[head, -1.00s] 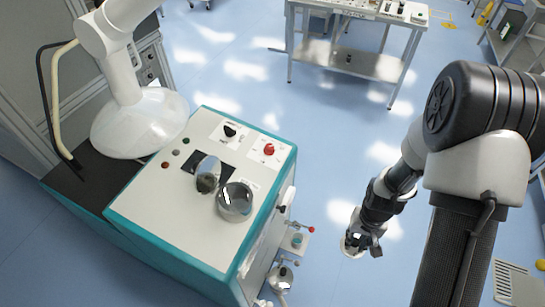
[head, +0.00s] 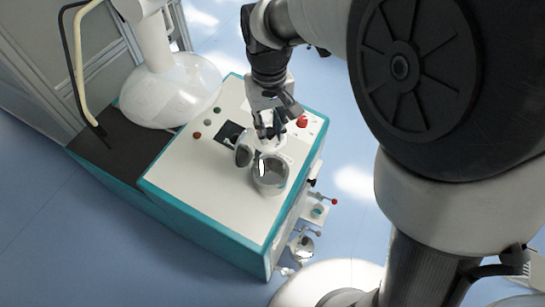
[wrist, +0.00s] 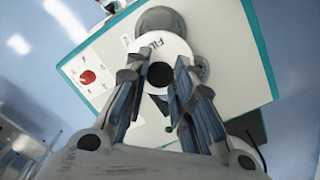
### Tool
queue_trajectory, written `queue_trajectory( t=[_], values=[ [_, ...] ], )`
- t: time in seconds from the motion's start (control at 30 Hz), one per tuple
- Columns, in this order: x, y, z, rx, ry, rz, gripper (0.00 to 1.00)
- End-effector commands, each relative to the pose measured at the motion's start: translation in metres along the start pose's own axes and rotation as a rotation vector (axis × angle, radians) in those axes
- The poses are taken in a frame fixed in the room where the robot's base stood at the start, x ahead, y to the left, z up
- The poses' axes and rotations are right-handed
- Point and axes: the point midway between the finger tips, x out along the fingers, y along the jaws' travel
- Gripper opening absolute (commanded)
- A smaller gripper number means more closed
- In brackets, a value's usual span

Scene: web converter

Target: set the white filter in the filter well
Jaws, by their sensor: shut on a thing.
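The white filter (wrist: 172,46) is a round white ring with a dark centre and black lettering. My gripper (wrist: 157,72) is shut on it in the wrist view. In the head view my gripper (head: 270,131) points down above the machine top, and the filter (head: 270,145) shows only as a small pale patch under the fingertips. The filter well (head: 271,178) is a round metal cup just below and in front of the gripper. In the wrist view the well (wrist: 160,17) is beyond the filter, which partly covers it. The filter appears above and beside the well, not in it.
A round metal lid (head: 243,152) stands open beside the well, close to the gripper. A red knob (head: 302,121) sticks up from the machine top (head: 220,195) to the right. A white bell-shaped housing (head: 172,90) stands at the left. Valves (head: 303,243) project from the front side.

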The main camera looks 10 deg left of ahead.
Motion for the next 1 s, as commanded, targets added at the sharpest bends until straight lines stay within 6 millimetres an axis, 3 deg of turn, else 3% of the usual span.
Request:
queue_trajectory(
  t=[0.1,0.4,0.53,0.77,1.0],
  values=[
    [0.036,0.0,0.002,0.001,-0.009,0.0,0.0],
    [0.116,0.001,0.002,0.001,-0.007,0.0,0.0],
    [0.137,0.001,0.002,0.002,-0.004,0.0,0.0],
    [0.152,0.001,0.001,0.002,-0.003,0.0,0.0],
    [0.187,0.001,0.001,0.002,-0.004,0.0,0.0]
  ],
)
